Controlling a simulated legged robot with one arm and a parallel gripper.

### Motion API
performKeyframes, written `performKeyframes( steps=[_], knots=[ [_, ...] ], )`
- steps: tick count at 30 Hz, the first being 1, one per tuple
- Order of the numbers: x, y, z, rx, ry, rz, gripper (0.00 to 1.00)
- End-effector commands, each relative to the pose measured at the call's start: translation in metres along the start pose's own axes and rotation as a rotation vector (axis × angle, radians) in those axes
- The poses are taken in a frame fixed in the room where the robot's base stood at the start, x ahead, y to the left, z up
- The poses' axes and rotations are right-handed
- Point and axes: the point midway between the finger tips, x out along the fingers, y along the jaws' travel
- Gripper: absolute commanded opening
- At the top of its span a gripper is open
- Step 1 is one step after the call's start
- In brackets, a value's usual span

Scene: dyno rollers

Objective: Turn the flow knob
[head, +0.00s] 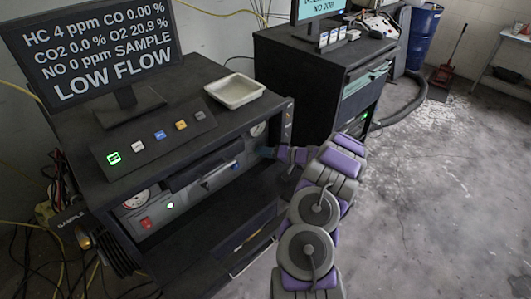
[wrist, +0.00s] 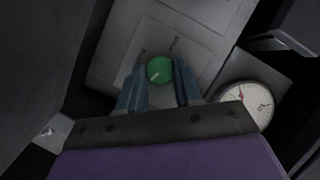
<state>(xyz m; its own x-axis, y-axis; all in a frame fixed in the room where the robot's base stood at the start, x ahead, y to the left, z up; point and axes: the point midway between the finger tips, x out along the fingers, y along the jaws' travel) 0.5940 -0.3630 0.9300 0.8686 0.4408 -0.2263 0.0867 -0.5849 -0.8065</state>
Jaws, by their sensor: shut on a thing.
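The flow knob is a round green knob (wrist: 159,70) with a white pointer mark, on a pale panel (wrist: 120,45) in the wrist view. The blue fingers of my gripper (wrist: 160,84) stand on both sides of the knob and are shut on it. In the head view my gripper (head: 268,152) reaches into the right end of the cabinet front, and the knob is hidden there. A monitor (head: 95,50) on the cabinet reads "LOW FLOW".
A round white gauge (wrist: 246,103) with a red needle sits right of the knob. The dark cabinet (head: 190,80) carries a white tray (head: 234,91) and a row of lit buttons. A second cabinet (head: 300,60) stands behind. Floor at right is open.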

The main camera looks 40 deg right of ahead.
Motion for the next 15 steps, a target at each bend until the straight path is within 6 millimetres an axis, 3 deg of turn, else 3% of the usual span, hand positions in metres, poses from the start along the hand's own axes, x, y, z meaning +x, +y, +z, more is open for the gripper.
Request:
performKeyframes(
  steps=[6,15],
  knots=[
    [-0.0012,0.0030,-0.0018,0.025,0.008,-0.010,0.04],
    [-0.0010,0.0079,-0.0004,0.214,0.019,-0.097,0.04]
  ],
)
